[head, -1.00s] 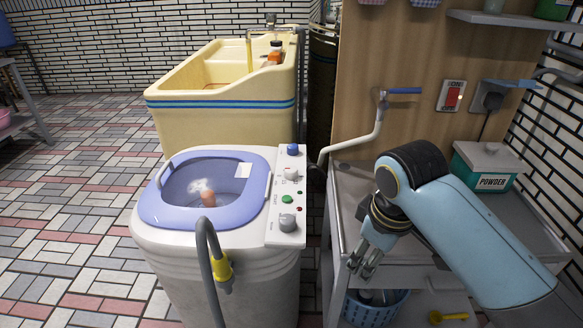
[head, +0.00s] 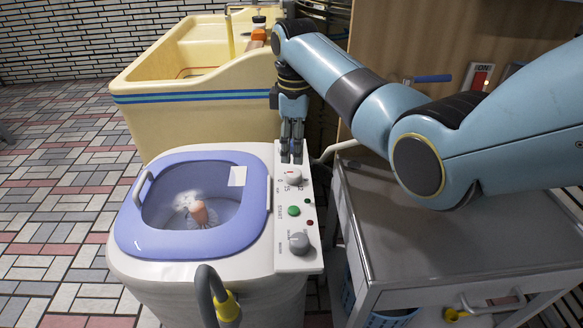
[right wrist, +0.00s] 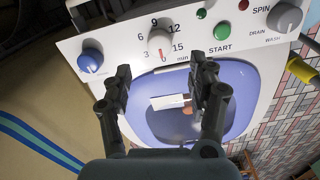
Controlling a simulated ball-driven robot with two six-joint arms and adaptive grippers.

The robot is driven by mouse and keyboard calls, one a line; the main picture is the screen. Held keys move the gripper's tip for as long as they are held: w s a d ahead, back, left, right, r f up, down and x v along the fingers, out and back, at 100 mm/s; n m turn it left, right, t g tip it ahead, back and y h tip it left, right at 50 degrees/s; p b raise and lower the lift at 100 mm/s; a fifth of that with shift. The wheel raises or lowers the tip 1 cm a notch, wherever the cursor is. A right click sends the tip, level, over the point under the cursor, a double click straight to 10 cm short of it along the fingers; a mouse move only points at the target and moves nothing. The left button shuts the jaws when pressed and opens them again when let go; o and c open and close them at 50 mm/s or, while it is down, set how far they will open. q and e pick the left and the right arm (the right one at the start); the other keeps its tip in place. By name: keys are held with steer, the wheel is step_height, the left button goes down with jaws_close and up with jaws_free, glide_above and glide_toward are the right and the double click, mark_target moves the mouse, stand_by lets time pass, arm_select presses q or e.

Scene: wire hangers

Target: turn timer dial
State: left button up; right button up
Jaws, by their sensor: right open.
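The timer dial (head: 293,176) is a pale round knob on the white control panel of the washing machine. In the right wrist view the timer dial (right wrist: 160,42) sits inside a ring of minute numbers from 3 to 15. My right gripper (head: 291,153) points down over the far end of the panel. In the right wrist view its open fingers (right wrist: 161,68) straddle the dial's line, with the dial just beyond the tips and apart from them. Nothing is between the fingers. My left gripper is out of view.
A blue knob (right wrist: 91,60), a green start button (head: 294,211) and a grey wash/drain/spin knob (head: 299,243) share the panel. The washer's tub (head: 165,215) is open. A yellow sink (head: 200,97) stands behind; a grey metal table (head: 440,240) stands at right.

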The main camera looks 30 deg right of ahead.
mark_target(294, 172)
step_height(294, 172, down, 4)
steer(key=shift+f+b, duration=0.1)
steer(key=shift+b, duration=0.4)
step_height(294, 172, down, 3)
steer(key=shift+f+b, duration=0.1)
steer(key=shift+b, duration=0.4)
steer(key=shift+w+f, duration=0.1)
steer(key=shift+f, duration=0.05)
steer(key=shift+c, duration=2)
steer(key=c, duration=0.7)
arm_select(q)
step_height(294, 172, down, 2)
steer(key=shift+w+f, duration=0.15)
arm_select(e)
steer(key=shift+c, duration=0.2)
